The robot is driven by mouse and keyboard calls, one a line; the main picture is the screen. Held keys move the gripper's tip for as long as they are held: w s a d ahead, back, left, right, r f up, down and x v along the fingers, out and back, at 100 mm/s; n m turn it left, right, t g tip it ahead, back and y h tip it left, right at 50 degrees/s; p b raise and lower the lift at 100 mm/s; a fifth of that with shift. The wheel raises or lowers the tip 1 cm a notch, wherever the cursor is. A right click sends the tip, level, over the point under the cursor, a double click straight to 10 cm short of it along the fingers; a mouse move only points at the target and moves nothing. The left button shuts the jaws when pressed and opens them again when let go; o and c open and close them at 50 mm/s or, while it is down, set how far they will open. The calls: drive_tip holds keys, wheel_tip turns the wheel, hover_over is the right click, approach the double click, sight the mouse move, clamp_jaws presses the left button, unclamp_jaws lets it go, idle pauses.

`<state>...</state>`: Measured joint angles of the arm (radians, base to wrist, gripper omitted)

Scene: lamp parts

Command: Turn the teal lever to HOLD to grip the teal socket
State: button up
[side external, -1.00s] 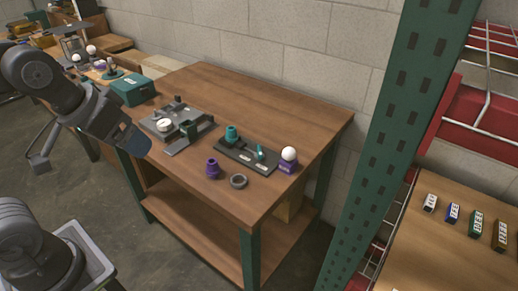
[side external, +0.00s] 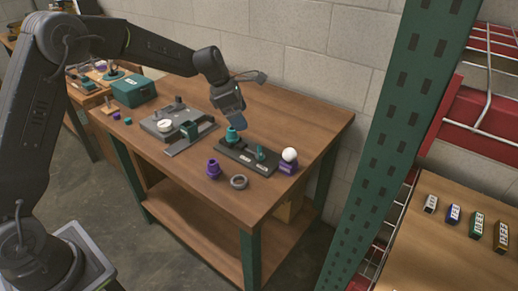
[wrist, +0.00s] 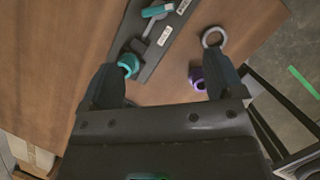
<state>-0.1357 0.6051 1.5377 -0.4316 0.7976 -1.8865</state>
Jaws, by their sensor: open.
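The teal socket (side external: 232,136) stands at the far left end of a dark fixture board (side external: 225,149) on the wooden table. The teal lever (side external: 260,153) is farther right on the same board; in the wrist view the lever (wrist: 157,11) is at the top, beside white labels too small to read. My gripper (side external: 236,122) is just above the socket's end of the board. In the wrist view my gripper (wrist: 165,82) is open and empty, with the socket (wrist: 128,63) near its left finger. I cannot tell whether finger and socket touch. The lever is clear of the fingers.
A purple socket (side external: 213,168) and a grey ring (side external: 239,182) lie in front of the board. A white bulb (side external: 289,154) on a purple base (side external: 287,167) stands at right. A grey fixture (side external: 183,126) and a green box (side external: 134,91) are left.

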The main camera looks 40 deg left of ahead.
sight(260, 150)
drive_tip(key=shift+n, duration=0.3)
drive_tip(key=x, duration=1.4)
drive_tip(key=shift+w+f, duration=0.3)
drive_tip(key=shift+f, duration=0.05)
drive_tip(key=c, duration=0.9)
